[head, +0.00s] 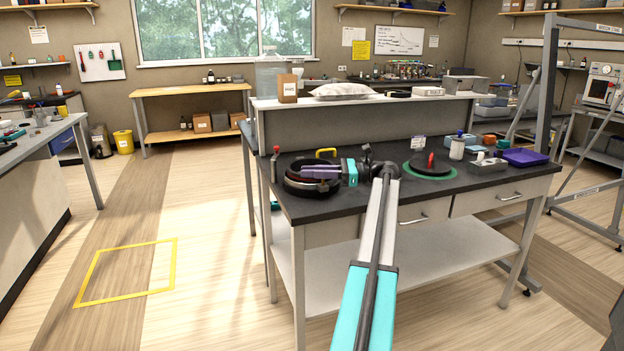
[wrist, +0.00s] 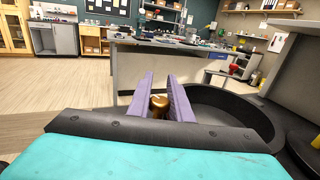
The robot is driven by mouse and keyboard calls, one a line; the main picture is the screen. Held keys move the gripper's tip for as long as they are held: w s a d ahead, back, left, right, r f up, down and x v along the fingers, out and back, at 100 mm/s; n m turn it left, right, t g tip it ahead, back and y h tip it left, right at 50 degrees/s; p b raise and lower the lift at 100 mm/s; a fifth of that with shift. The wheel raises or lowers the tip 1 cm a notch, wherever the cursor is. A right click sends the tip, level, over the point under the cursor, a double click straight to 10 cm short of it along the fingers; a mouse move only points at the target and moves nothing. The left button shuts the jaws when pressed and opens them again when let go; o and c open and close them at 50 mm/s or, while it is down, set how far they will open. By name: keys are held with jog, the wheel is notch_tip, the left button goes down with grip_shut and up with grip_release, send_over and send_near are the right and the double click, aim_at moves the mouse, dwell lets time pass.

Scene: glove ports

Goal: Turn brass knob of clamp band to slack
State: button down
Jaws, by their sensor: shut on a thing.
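The brass knob (wrist: 159,105) shows in the wrist view between the two purple fingers of my gripper (wrist: 160,82). The fingers are shut on it, one on each side. Beside it on the right is a black round ring (wrist: 228,97) with a raised wall; I cannot tell the clamp band apart from it. In the head view, my gripper (head: 305,172) reaches left over the black ring (head: 312,190) near the left end of the dark bench top. The knob is hidden there by the fingers.
A yellow handle (head: 326,152) stands behind the ring. A green disc (head: 430,175) with a red piece lies to the right, then a white bottle (head: 457,149) and a purple tray (head: 525,157). A raised shelf (head: 360,103) runs along the bench's back. Floor at left is clear.

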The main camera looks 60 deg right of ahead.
jog(key=shift+a+n+g+y+b, duration=0.1)
jog(key=shift+n+g+y+b, duration=0.2)
jog(key=shift+n+y+b, duration=0.15)
jog(key=c, duration=1.6)
grip_release()
jog(key=shift+c, duration=0.2)
jog(key=shift+s, duration=0.1)
